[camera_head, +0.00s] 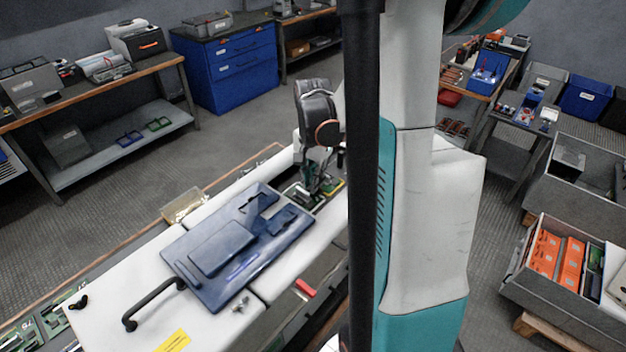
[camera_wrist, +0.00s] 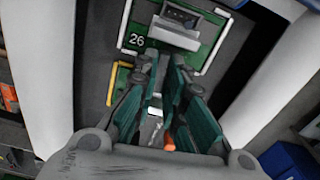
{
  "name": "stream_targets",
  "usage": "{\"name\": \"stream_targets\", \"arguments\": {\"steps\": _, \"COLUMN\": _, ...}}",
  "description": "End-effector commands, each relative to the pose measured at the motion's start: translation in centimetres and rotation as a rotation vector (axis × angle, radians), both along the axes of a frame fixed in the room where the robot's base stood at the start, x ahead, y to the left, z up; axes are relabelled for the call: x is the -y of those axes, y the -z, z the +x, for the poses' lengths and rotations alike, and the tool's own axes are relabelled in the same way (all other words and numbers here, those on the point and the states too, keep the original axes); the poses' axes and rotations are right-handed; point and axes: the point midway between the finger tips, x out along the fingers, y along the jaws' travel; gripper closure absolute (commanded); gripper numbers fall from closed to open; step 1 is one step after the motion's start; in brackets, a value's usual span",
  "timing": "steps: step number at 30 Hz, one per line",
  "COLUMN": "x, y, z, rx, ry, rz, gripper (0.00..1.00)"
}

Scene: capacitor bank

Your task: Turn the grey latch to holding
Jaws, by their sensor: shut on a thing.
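My gripper (camera_wrist: 163,68) reaches down between white panels in the wrist view, with its two green-padded fingers close together. It is shut on what seems to be the grey latch, which the fingers mostly hide. A light grey piece (camera_wrist: 155,127) and a small orange bit (camera_wrist: 168,143) show between the fingers, but I cannot tell how they join the latch or which way the latch is turned. In the head view my gripper (camera_head: 318,190) is down at a dark opening beyond the blue panel, beside green and yellow parts.
A blue panel (camera_head: 228,246) with raised plates lies on the white cabinet top (camera_head: 120,310), near a black handle (camera_head: 150,303). A grey block (camera_wrist: 176,28) in a green-edged frame marked 26 sits ahead of the fingers. White walls stand close on both sides of my gripper.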

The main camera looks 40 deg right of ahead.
Motion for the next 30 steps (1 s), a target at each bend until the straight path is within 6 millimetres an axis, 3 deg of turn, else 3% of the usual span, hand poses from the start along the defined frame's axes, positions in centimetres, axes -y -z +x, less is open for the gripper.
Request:
{"name": "stream_targets", "arguments": {"steps": 19, "x": 0.04, "y": -0.05, "z": 0.06, "rx": 0.001, "ry": 0.049, "rz": -0.001, "gripper": 1.00}}
{"name": "stream_targets", "arguments": {"steps": 20, "x": 0.03, "y": -0.04, "z": 0.06, "rx": 0.001, "ry": 0.049, "rz": -0.001, "gripper": 0.82}}
{"name": "stream_targets", "arguments": {"steps": 30, "x": 0.02, "y": -0.06, "z": 0.02, "rx": 0.000, "ry": 0.048, "rz": 0.000, "gripper": 0.81}}
